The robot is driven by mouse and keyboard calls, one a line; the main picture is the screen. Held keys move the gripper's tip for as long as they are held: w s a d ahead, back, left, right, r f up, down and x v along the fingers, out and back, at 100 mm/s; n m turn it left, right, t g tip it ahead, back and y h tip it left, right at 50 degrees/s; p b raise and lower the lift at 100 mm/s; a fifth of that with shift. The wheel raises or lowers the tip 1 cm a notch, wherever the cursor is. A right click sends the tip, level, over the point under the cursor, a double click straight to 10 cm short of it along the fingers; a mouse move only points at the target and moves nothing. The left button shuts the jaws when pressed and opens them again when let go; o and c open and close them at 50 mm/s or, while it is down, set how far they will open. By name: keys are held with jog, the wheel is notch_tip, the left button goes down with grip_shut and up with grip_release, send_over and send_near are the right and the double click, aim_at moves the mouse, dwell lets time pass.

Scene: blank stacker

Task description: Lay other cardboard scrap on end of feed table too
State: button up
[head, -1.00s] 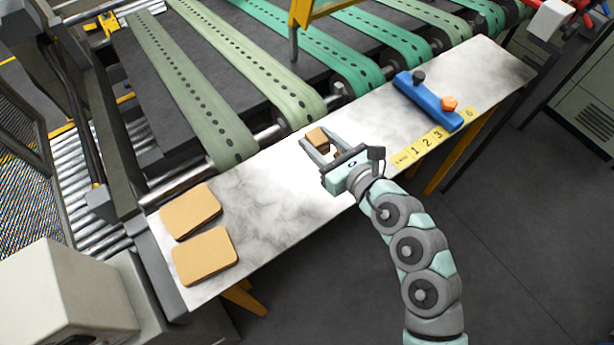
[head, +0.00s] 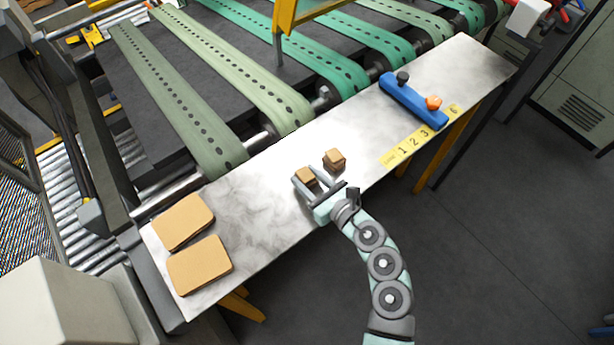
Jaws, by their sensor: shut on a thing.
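My gripper (head: 308,176) is over the feed table (head: 255,210), near its front edge, shut on a small brown cardboard-coloured piece (head: 306,177) between its two fingers. Whether this piece touches the table is hard to tell. A second small brown piece (head: 335,160) sits on the table just right of the right finger, outside the jaws. Two larger flat tan cardboard pieces, one farther back (head: 183,220) and one nearer (head: 200,265), lie side by side at the table's left end.
A blue bar (head: 413,100) with a black knob and an orange knob lies toward the right end, beside a yellow numbered strip (head: 415,138). Green belts (head: 285,65) and rollers run behind the table. The table between the tan pieces and my gripper is bare.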

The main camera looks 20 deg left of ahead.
jog(key=shift+f+b, duration=0.2)
jog(key=shift+b, duration=0.15)
jog(key=o, duration=1.3)
jog(key=shift+r, duration=0.1)
